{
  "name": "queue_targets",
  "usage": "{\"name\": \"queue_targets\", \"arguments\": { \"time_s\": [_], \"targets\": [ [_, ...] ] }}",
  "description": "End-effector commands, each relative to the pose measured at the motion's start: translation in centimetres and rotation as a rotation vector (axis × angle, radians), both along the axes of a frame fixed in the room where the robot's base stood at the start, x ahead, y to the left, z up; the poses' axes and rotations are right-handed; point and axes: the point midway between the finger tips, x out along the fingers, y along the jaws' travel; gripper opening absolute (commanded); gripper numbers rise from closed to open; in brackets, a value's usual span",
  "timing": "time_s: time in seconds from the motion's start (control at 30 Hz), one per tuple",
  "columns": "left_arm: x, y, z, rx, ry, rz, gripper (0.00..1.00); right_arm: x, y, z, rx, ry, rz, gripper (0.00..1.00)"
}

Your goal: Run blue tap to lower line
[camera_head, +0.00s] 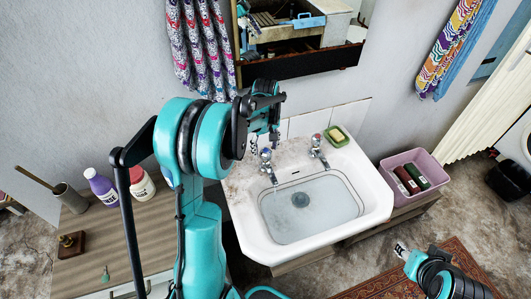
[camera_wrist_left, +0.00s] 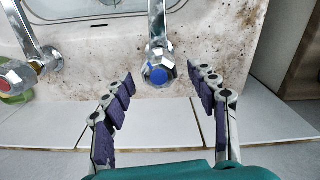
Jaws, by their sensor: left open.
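The blue tap (camera_head: 266,158) is the left of two chrome taps at the back of the white sink (camera_head: 372,190). In the left wrist view its faceted knob with a blue cap (camera_wrist_left: 157,73) sits between and just beyond my fingertips. My left gripper (camera_head: 265,137) is open above and behind it, its fingers spread to either side and apart from the knob. Shallow, clear-looking water (camera_head: 318,215) appears to lie in the basin around the dark drain.
The red tap (camera_head: 317,143) stands right of the blue one, near a green soap dish (camera_head: 337,136). A mirror (camera_head: 300,62) hangs above. A pink tub (camera_head: 415,160) is right of the sink; a wooden cabinet with bottles (camera_head: 103,186) is left.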

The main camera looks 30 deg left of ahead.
Motion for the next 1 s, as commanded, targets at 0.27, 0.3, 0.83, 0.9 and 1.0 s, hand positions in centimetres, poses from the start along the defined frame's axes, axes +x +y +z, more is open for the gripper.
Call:
{"name": "queue_targets", "arguments": {
  "time_s": [0.27,0.3,0.83,0.9,1.0],
  "targets": [
    [0.0,0.0,-1.8,0.0,0.0,0.0,0.59,0.0,0.0,-0.6,0.0,0.0,0.0,0.4],
    [0.0,0.0,-1.8,0.0,0.0,0.0,0.59,0.0,0.0,-0.6,0.0,0.0,0.0,0.4],
    [0.0,0.0,-1.7,0.001,0.001,-0.004,0.09,0.0,0.0,-0.5,0.0,0.0,0.0,0.4],
    [-0.1,0.0,-1.7,0.001,0.002,-0.014,0.09,0.0,0.0,-0.5,0.0,0.0,0.0,0.4],
    [-0.1,0.0,-1.7,0.0,0.002,-0.043,0.09,0.0,0.0,-0.5,0.0,0.0,0.0,0.4]
  ]
}}
